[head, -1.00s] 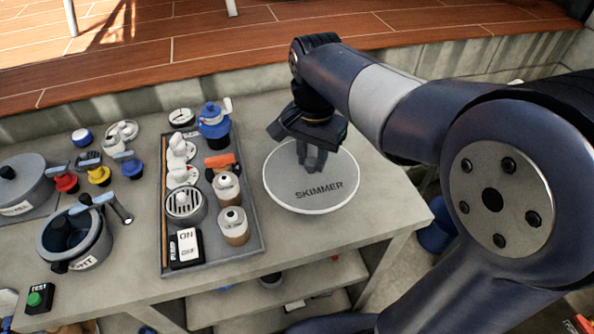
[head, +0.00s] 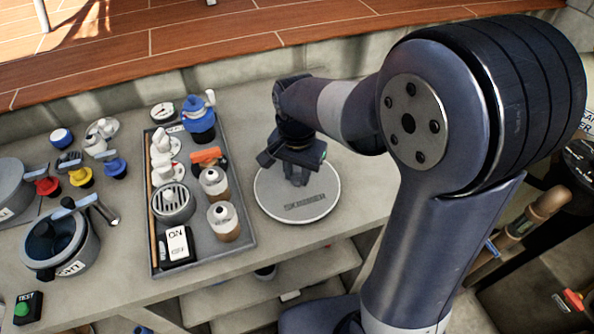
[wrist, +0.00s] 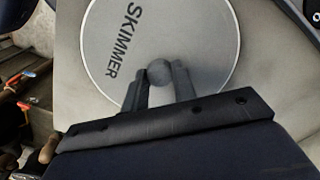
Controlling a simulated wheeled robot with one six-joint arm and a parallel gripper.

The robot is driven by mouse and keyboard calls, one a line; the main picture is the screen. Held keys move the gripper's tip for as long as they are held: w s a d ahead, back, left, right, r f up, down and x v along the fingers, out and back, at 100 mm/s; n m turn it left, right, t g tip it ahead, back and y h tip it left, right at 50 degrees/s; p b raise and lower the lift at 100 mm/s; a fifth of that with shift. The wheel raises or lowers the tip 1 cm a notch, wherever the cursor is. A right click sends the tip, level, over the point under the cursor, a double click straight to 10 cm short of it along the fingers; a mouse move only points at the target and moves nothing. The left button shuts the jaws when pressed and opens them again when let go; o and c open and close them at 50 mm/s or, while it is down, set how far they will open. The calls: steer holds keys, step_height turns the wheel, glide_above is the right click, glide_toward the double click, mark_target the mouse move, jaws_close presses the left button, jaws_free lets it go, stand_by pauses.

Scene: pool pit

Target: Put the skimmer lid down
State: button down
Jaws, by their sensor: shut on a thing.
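The skimmer lid (head: 310,207) is a round grey disc with a pale rim and the word SKIMMER on it. It lies flat at the bench top, just right of the tray; I cannot tell whether it touches the bench or hangs slightly above it. My gripper (head: 297,178) is over the lid's middle, shut on its round knob. In the wrist view, the fingers (wrist: 159,82) flank the knob (wrist: 159,72) of the lid (wrist: 195,40), whose near part is hidden by the gripper.
A grey tray (head: 243,240) of pool fittings stands close to the lid's left. The bench top (head: 355,190) is clear to its right up to the edge. A lidded pot (head: 62,246) and coloured valves stand further left. Shelves lie below the front edge.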

mark_target(297, 176)
steer(key=c, duration=1.1)
jaws_free()
steer(key=shift+f, duration=0.1)
steer(key=shift+c, duration=0.2)
step_height(297, 176, up, 12)
steer(key=shift+p, duration=0.35)
steer(key=shift+r, duration=0.2)
